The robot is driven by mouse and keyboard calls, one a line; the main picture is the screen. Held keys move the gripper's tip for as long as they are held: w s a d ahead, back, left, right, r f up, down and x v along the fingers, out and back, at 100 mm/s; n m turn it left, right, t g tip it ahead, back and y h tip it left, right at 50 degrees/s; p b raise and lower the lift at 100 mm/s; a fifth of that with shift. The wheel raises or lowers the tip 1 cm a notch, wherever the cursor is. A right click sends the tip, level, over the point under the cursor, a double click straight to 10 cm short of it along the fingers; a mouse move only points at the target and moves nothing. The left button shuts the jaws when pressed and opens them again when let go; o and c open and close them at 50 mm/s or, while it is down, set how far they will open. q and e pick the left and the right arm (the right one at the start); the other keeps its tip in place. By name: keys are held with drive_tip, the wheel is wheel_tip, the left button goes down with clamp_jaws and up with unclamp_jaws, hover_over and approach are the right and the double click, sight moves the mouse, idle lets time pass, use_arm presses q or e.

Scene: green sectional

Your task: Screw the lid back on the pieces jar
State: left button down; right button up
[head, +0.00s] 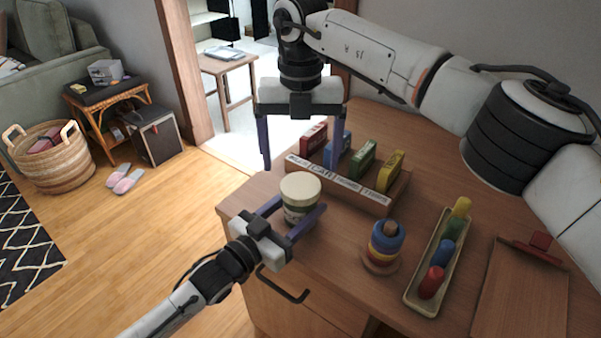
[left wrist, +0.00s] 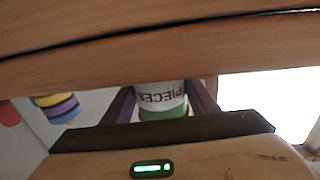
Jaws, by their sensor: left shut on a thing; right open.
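The pieces jar (head: 299,212) stands upright near the front left corner of the wooden cabinet top. It has a green body with a pale label, and PIECES reads upside down on the jar in the left wrist view (left wrist: 160,96). A cream round lid (head: 300,186) sits on top of it; I cannot tell whether it is tight. My left gripper (head: 303,205) is shut on the jar's body, one finger on each side. My right gripper (head: 301,160) is open, fingers pointing down, above and behind the lid, apart from it.
Behind the jar is a wooden rack (head: 340,185) with red, blue, green and yellow blocks. A ring stacker (head: 384,246) stands to the right. Beyond it are a long tray (head: 411,295) of coloured pegs and a brown board (head: 515,300). The cabinet edge is close to the jar.

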wheel_tip(320, 180, up, 6)
idle(0.4)
use_arm(q)
drive_tip(key=c, duration=0.6)
unclamp_jaws()
drive_tip(key=shift+c, duration=0.2)
drive_tip(key=shift+s+a, duration=0.1)
drive_tip(key=v, duration=1)
drive_tip(key=shift+p, duration=0.4)
use_arm(e)
drive_tip(key=shift+r, duration=0.4)
